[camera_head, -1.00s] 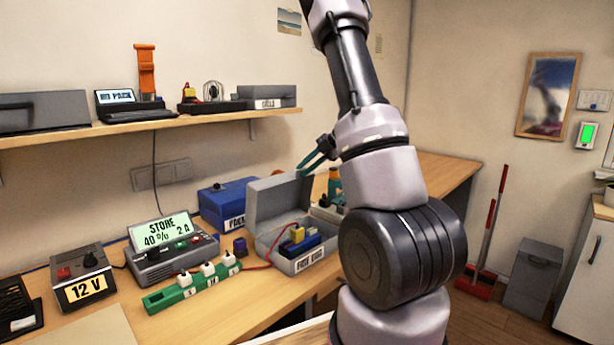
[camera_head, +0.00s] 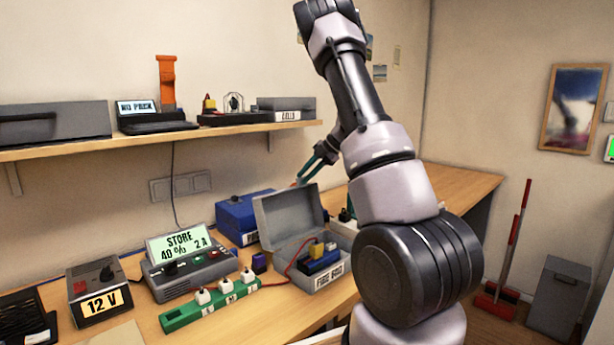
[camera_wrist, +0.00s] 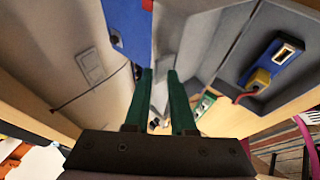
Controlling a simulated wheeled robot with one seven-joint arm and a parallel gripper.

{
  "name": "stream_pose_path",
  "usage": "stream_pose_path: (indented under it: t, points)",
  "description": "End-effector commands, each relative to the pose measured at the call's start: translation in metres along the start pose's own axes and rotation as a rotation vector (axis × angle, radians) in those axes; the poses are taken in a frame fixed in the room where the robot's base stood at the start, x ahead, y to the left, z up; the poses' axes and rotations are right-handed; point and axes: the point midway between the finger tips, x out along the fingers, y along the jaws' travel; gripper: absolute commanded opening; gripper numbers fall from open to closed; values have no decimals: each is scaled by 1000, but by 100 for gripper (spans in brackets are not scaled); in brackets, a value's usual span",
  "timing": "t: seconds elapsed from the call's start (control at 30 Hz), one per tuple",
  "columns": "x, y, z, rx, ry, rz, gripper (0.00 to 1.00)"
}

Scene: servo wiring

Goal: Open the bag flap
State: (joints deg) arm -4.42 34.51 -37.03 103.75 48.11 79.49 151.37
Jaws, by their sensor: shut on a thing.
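The grey fire bag (camera_head: 332,277) stands on the bench with its flap (camera_head: 288,212) raised, roughly upright at the back, so the bag is open. A blue pack (camera_head: 320,264) with a yellow plug sits inside; the pack also shows in the wrist view (camera_wrist: 274,60). My gripper (camera_head: 304,178) is at the flap's top edge, partly behind my arm. In the wrist view, its green fingers (camera_wrist: 160,74) are shut on the grey flap (camera_wrist: 212,38). The exact contact is hard to see.
A blue box (camera_head: 236,217) stands behind the bag. The green power strip (camera_head: 210,305), the charger (camera_head: 185,270) and the 12 V supply (camera_head: 98,290) stand to its left. A shelf (camera_head: 160,137) runs above. A red wire leads to the bag.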

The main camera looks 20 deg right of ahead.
Motion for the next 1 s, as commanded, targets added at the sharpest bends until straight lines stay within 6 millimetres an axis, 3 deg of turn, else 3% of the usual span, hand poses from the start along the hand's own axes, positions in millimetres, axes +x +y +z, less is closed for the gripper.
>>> stream_pose_path:
  t: [0.27,0.3,0.33,0.73,1.0]
  points:
    - [1,-1,1,0,-1,-3,0]
    - [1,-1,1,0,-1,-3,34]
    - [1,-1,1,0,-1,-3,39]
    - [-7,-1,1,0,-1,0,39]
    - [-58,0,1,-1,-3,1,39]
